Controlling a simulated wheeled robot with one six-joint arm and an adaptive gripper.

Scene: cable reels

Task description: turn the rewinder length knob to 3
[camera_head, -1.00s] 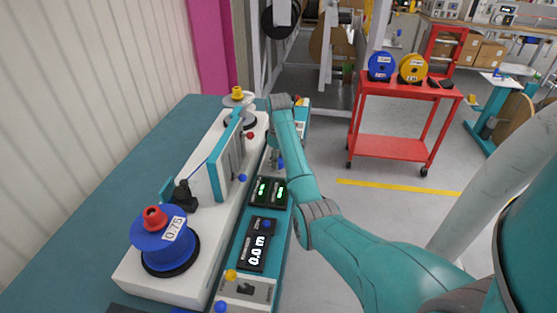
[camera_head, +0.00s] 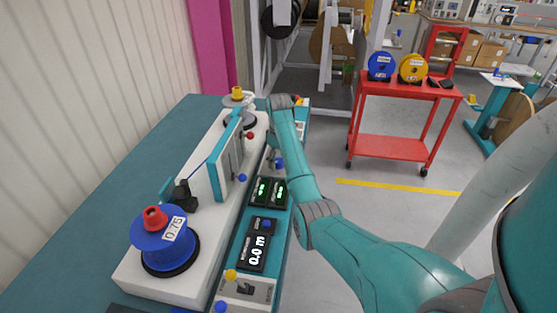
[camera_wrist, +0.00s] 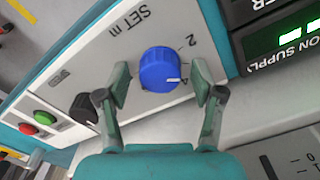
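The blue knob (camera_wrist: 160,70) with a white pointer line shows in the wrist view on a pale panel lettered "SET m". Numbers 2 and 4 are printed at its right side, and the pointer line faces toward the 4. My gripper (camera_wrist: 163,88) is open, with one finger at each side of the knob. In the head view my arm largely hides the gripper.
A black knob (camera_wrist: 84,108), a green button (camera_wrist: 45,117) and a red button (camera_wrist: 27,129) sit left on the panel. A display (camera_head: 256,249) reads 0.0 m. A blue reel (camera_head: 160,240) stands on the white machine. A red cart (camera_head: 398,95) stands across the open floor.

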